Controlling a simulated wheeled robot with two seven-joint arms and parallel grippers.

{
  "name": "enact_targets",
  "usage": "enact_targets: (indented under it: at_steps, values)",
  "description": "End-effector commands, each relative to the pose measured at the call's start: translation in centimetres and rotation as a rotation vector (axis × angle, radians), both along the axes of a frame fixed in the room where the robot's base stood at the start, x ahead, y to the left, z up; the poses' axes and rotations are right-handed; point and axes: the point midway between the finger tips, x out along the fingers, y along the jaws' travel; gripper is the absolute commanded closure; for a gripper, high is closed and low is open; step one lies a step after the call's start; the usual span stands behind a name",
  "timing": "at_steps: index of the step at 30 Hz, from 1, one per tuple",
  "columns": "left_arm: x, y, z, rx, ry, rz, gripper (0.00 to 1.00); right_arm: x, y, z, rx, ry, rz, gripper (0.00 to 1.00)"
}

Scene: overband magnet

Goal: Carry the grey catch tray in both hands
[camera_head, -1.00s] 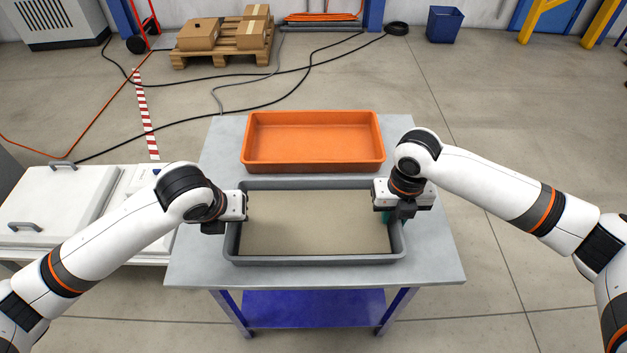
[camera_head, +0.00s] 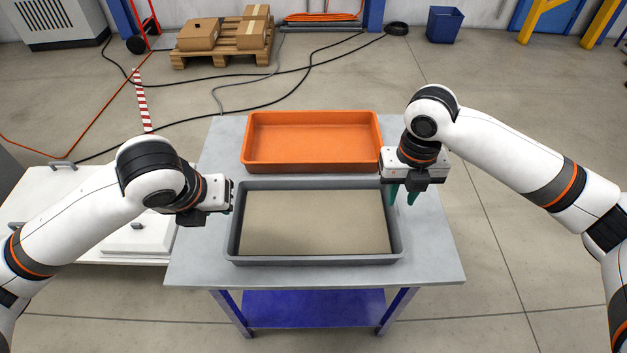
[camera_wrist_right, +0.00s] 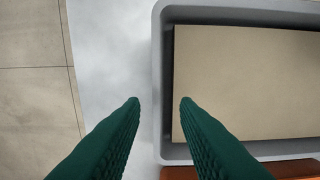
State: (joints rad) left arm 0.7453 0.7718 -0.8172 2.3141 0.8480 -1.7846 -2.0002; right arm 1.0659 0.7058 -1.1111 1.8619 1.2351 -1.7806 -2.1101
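The grey catch tray (camera_head: 315,260) lies on the grey table top, with a flat tan surface showing inside it. My right gripper (camera_head: 403,198) is at the tray's right end, its green fingers apart and empty. In the right wrist view its fingertips (camera_wrist_right: 159,100) appear on either side of the tray's near rim (camera_wrist_right: 158,60), with no contact visible. My left gripper (camera_head: 231,200) is beside the tray's left end. Its fingers are mostly hidden behind its body, so I cannot see how far apart they are.
An orange tray (camera_head: 312,162) stands right behind the grey tray on the table (camera_head: 430,262). White lidded units (camera_head: 65,195) stand left of the table. Cables, a pallet with boxes (camera_head: 222,40) and a blue bin (camera_head: 444,24) are farther back. Floor right of the table is clear.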

Motion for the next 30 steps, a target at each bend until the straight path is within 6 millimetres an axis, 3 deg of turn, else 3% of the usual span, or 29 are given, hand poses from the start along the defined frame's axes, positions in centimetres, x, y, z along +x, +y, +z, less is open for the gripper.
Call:
enact_targets:
  at_steps: [3, 9, 30]
  values:
    - [0.0, 0.0, 0.0, 0.000, 0.000, 0.000, 0.75, 0.0, 0.1, 2.1, 0.001, -0.003, 0.001, 0.72]
    - [0.0, 0.0, 0.0, 0.000, 0.000, 0.000, 0.75, 0.0, 0.0, 3.8, 0.001, 0.000, 0.001, 0.72]
    - [0.0, 0.0, 0.0, 0.000, 0.001, 0.000, 0.75, 0.0, 0.0, 3.9, 0.000, 0.001, 0.001, 0.72]
